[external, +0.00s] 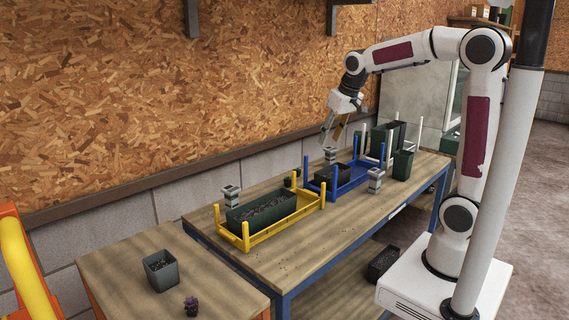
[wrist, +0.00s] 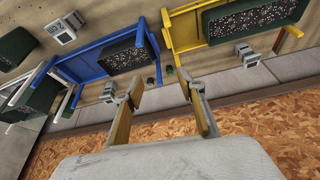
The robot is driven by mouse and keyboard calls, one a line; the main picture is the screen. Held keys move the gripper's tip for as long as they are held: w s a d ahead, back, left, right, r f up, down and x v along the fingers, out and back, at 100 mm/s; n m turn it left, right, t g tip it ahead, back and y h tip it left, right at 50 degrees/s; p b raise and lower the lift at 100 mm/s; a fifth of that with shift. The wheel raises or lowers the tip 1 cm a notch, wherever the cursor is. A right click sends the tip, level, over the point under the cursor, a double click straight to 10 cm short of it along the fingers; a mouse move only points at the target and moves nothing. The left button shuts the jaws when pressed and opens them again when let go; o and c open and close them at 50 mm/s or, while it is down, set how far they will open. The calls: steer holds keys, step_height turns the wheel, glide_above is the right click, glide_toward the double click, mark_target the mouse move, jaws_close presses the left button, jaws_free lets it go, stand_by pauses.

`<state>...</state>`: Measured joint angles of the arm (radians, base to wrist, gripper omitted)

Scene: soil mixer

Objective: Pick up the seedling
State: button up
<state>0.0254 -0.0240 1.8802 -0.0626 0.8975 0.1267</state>
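My gripper (external: 332,130) is raised above the back of the long table, near the blue rack. In the wrist view its two fingers (wrist: 161,88) are apart with nothing between them. Two small dark green things (wrist: 173,64) sit on the table between the blue and yellow racks, beyond the fingertips. They also show in the external view (external: 291,180), partly behind the yellow rack's post; they may be seedlings, but are too small to tell. A small purplish plant (external: 191,305) stands on the near small table, far from my gripper.
The yellow rack (external: 277,230) holds a green soil-filled planter (external: 262,214). The blue rack (external: 357,178) holds a dark soil-filled planter. Grey blocks (external: 231,196) and green planters (external: 402,165) stand around them. A dark pot (external: 160,270) is on the small table. The board wall runs behind.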

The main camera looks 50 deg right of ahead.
steer(key=w+d+f, duration=0.1)
steer(key=w+f, duration=0.3)
steer(key=w, duration=0.3)
steer(key=w+d+f, duration=0.1)
steer(key=w+f, duration=0.3)
steer(key=w, duration=0.4)
steer(key=g+h, duration=0.1)
steer(key=g, duration=0.1)
glide_toward(288, 178)
steer(key=shift+w+d+f+n, duration=0.1)
steer(key=shift+f+n, duration=0.1)
steer(key=shift+f, duration=0.2)
steer(key=shift+w+d+f+n, duration=0.1)
steer(key=shift+d+f+n, duration=0.1)
steer(key=shift+f, duration=0.25)
steer(key=shift+x, duration=1.3)
steer(key=shift+f, duration=0.15)
steer(key=shift+x, duration=2.45)
steer(key=shift+w+a, duration=0.1)
steer(key=shift+w, duration=0.05)
